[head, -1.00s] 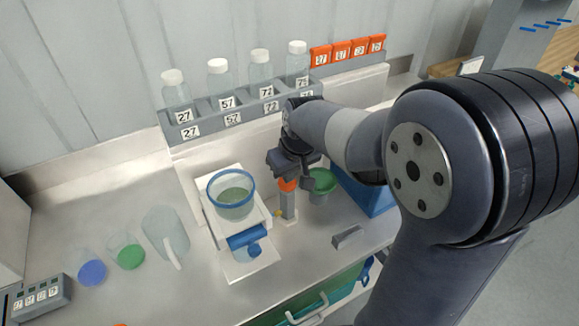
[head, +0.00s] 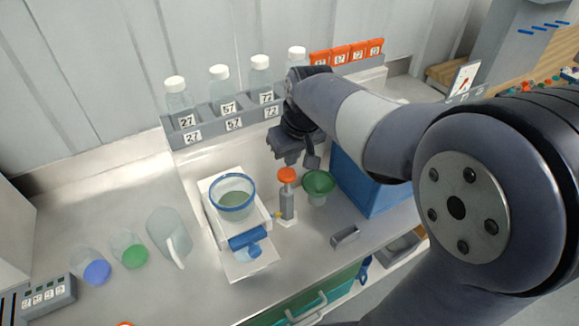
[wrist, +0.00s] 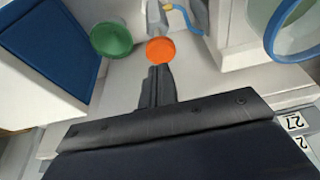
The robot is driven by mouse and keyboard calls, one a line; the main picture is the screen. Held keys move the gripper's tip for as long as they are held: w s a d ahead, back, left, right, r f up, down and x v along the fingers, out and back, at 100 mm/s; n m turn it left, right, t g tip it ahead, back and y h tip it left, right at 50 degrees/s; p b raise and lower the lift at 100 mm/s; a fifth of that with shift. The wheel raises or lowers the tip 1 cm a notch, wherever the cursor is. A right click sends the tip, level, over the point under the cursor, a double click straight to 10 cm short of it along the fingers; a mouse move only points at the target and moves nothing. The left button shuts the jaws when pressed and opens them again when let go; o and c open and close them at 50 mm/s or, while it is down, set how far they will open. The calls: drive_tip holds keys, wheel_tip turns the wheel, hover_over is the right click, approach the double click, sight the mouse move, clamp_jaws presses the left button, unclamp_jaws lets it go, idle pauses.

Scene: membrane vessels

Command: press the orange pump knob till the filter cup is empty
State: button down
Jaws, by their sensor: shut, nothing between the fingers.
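The orange pump knob (head: 287,174) tops a grey pump column (head: 287,205) beside the filter stand. It also shows in the wrist view (wrist: 160,50), just beyond my fingertips. My gripper (head: 298,159) is shut and empty, above and behind the knob and apart from it; in the wrist view its fingers (wrist: 158,70) are together. The filter cup (head: 233,197), clear with a blue rim, sits on the white stand to the left of the pump. Greenish liquid shows in the cup.
A green funnel-shaped cup (head: 318,184) stands right of the pump, with a blue box (head: 365,180) behind it. Capped bottles (head: 220,90) fill the rear rack. A small grey block (head: 345,237) lies in front.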

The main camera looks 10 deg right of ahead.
drive_tip(key=v, duration=0.5)
drive_tip(key=shift+r, duration=0.35)
idle(0.8)
